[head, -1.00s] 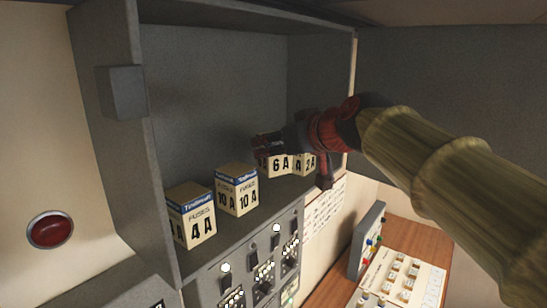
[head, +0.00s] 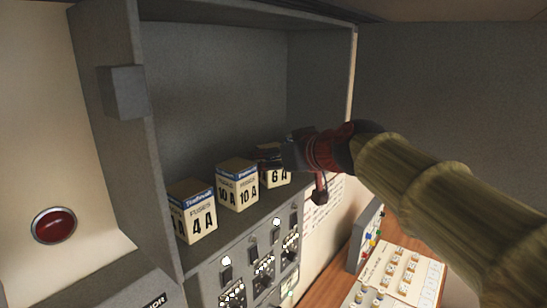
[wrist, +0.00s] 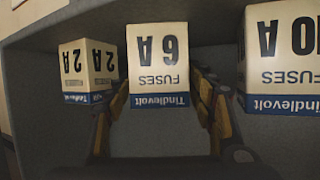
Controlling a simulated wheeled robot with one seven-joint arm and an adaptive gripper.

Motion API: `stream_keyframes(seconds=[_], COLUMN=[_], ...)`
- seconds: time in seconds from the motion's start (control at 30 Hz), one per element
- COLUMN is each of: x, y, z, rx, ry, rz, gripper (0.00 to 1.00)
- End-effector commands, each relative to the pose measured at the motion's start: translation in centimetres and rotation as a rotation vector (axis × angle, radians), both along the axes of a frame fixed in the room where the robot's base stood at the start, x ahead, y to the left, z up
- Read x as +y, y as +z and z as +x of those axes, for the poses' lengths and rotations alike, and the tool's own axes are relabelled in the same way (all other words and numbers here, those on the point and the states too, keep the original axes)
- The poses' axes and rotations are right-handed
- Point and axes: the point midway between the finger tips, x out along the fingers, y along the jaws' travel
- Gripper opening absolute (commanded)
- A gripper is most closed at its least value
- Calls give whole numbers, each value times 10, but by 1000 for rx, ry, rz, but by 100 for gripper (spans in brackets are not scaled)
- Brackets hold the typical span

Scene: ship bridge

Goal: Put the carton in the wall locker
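The 6 A fuse carton (head: 276,177), cream with a blue band, stands out in the grey open wall compartment (head: 215,80). It fills the middle of the wrist view (wrist: 158,60), upside down there. My gripper (head: 272,152) reaches in from the right. Its two fingers, with yellowish pads, lie close along both sides of this carton in the wrist view (wrist: 160,102) and look shut on it. Whether the carton's base touches the shelf is hard to tell.
The 10 A carton (head: 237,186) and 4 A carton (head: 194,212) stand to the left on the shelf. A 2 A carton (wrist: 85,68) is on the other side. Switch panels (head: 265,258) lie below; a desk console (head: 398,275) is at lower right.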

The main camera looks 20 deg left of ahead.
Motion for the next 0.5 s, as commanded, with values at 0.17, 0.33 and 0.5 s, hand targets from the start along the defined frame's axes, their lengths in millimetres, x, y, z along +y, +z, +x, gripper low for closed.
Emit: stream_keyframes(seconds=[0.17, 0.33, 0.5], x=[0, 0, 0], y=[0, 0, 4], z=[0, 0, 0], rx=[0, 0, 0], ry=[0, 0, 0], rz=[0, 0, 0], gripper=[63, 63, 63])
